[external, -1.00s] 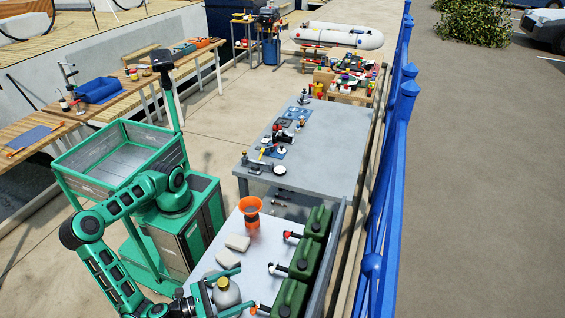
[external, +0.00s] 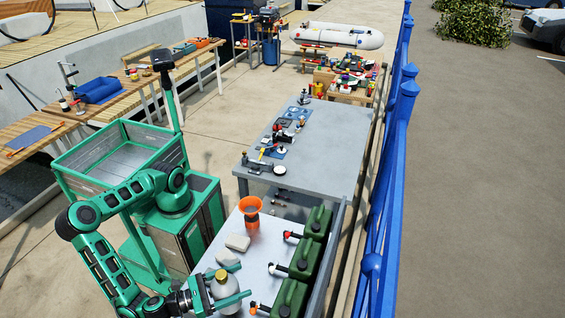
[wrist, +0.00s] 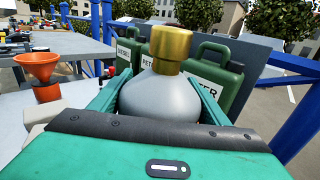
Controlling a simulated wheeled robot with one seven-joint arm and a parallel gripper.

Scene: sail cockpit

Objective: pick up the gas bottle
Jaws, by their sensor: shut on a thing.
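The gas bottle (external: 226,296) is a rounded grey bottle with a brass-coloured top, at the near end of the white table in the external view. In the wrist view the bottle (wrist: 160,97) stands upright between the two green fingers. My gripper (external: 227,286) is shut on the bottle, with one finger on each side of its body; the gripper also shows in the wrist view (wrist: 158,98). The bottle's lower part is hidden by my gripper in the wrist view. I cannot tell whether its base touches the table.
Several green jerry cans (external: 304,258) stand along the table's right side, close behind the bottle. An orange funnel (external: 250,211) and a pale block (external: 238,242) are farther up the white table (external: 268,231). A blue railing (external: 385,190) runs along the right.

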